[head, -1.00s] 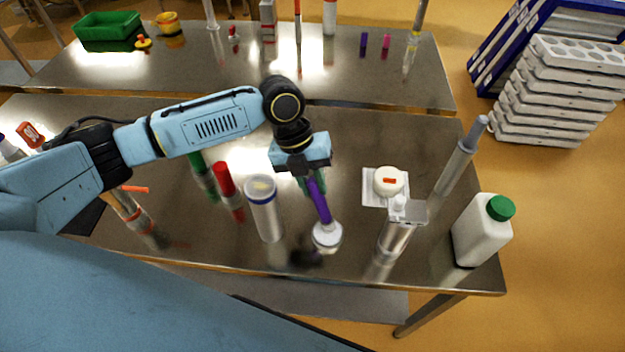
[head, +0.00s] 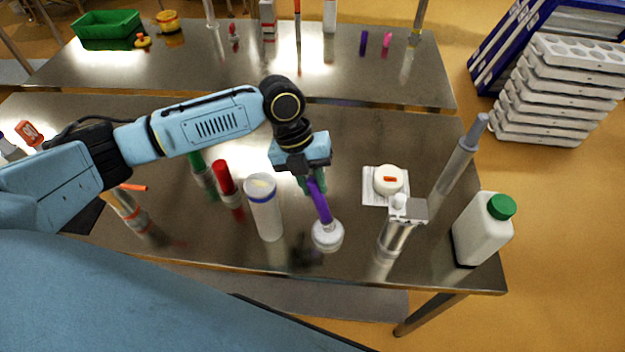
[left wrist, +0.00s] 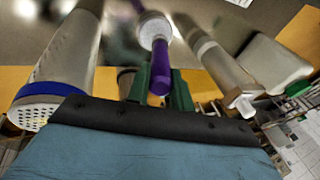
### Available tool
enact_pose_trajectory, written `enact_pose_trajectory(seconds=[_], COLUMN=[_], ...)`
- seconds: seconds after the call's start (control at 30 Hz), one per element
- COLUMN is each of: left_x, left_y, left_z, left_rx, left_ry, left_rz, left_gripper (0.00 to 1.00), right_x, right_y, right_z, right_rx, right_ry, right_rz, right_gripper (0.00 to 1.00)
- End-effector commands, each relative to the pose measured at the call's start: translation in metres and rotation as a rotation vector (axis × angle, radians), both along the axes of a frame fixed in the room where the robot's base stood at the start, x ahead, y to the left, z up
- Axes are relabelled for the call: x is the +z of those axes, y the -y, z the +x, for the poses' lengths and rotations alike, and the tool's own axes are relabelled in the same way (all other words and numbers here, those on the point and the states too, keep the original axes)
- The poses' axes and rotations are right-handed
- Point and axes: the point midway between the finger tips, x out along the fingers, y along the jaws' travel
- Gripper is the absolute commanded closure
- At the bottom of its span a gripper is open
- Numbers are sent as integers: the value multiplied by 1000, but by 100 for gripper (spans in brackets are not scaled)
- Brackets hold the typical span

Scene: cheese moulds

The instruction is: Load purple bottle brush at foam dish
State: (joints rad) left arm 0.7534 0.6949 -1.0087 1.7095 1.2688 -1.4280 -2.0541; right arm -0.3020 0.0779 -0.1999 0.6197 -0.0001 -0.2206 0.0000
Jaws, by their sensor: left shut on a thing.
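The purple bottle brush (head: 321,203) has a purple handle and a round white head, which points down toward the near part of the table. My left gripper (head: 312,182) is shut on the upper handle. In the left wrist view the purple handle (left wrist: 161,70) sits between green fingers, with the white head beyond. I cannot tell whether the head touches the table. A white round dish (head: 379,183) with a small orange piece, probably the foam dish, lies on a white square to the right of the brush, apart from it. My right gripper is not in view.
A pale cylinder with a blue band (head: 264,212) stands just left of the brush. A metal pump dispenser (head: 398,230), a grey-topped tube (head: 456,165) and a white green-capped bottle (head: 480,232) stand to the right. Red (head: 227,183) and green (head: 201,172) tubes stand left.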

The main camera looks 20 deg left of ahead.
Motion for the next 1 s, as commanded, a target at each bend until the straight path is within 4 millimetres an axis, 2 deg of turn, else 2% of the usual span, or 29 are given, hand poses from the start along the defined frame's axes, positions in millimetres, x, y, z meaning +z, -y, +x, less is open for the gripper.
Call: enact_pose_trajectory(seconds=[1.0], left_x=[-11], left_y=[0], left_z=[0], left_rx=[0], left_ry=[0], left_rz=[0], left_gripper=[100], right_x=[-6], right_y=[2], right_z=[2], right_rx=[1], right_ry=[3], right_rz=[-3], right_gripper=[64])
